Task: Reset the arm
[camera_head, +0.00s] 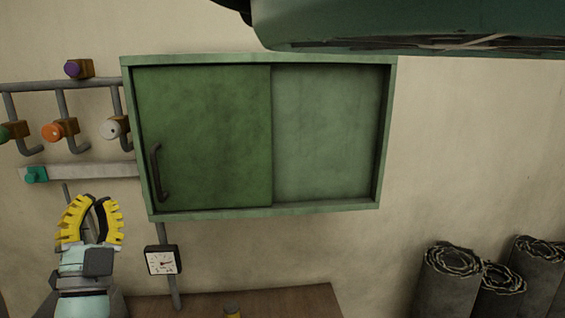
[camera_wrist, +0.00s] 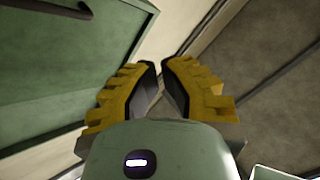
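My gripper (camera_head: 92,201) is at the lower left of the head view, pointing up, with two yellow ribbed fingers on a pale wrist. The fingers stand apart with a narrow gap at the tips and hold nothing. In the wrist view my gripper (camera_wrist: 160,66) also shows empty, with the same gap. The green wall cabinet (camera_head: 258,58) is to the right of and above it in the head view. Its darker door panel (camera_head: 205,135) covers the left half and has a dark handle (camera_head: 159,173). The right half shows a paler, recessed surface.
Pipes with purple, orange, white and green knobs (camera_head: 60,130) are at left. A square gauge (camera_head: 162,260) is just right of my gripper. A brown surface (camera_head: 285,300) lies below. Dark sheet rolls (camera_head: 450,285) stand at lower right. A dark green body (camera_head: 400,25) overhangs the top right.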

